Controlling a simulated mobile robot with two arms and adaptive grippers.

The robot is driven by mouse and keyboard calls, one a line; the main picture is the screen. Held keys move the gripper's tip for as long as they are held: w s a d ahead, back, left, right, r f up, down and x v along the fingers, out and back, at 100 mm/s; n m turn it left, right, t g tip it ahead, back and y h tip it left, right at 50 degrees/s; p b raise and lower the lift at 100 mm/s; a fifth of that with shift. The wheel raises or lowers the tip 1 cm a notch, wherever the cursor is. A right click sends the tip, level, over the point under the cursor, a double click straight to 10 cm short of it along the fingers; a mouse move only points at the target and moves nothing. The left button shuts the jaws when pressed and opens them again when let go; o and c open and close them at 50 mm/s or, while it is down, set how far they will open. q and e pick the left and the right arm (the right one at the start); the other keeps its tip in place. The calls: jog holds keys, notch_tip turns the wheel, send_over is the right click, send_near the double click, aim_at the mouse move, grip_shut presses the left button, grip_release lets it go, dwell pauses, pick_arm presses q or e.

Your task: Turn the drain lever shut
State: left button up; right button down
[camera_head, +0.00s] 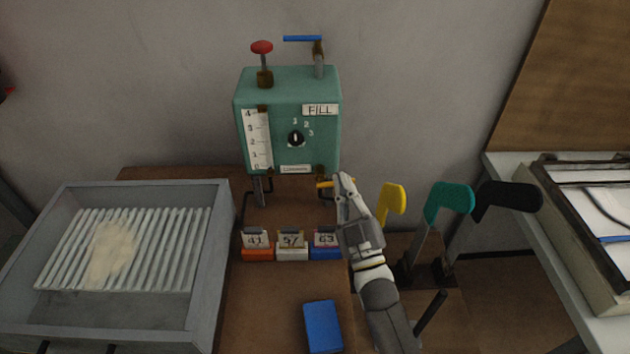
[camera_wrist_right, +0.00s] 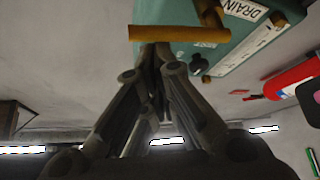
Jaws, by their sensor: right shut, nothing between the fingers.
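The drain lever is a yellow-orange bar (camera_head: 323,184) below the lower right corner of the green box (camera_head: 260,150). The same gripper shows in the wrist view (camera_wrist_right: 155,52). My left gripper is not in view.
A blue lever (camera_head: 301,38) and a red knob (camera_head: 262,47) top the box. Numbered blocks (camera_head: 292,252) stand below it. A grey ribbed tray (camera_head: 220,250) is at left.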

jog(key=shift+d+f, duration=0.25)
jog(key=shift+f, duration=0.2)
dwell(0.5)
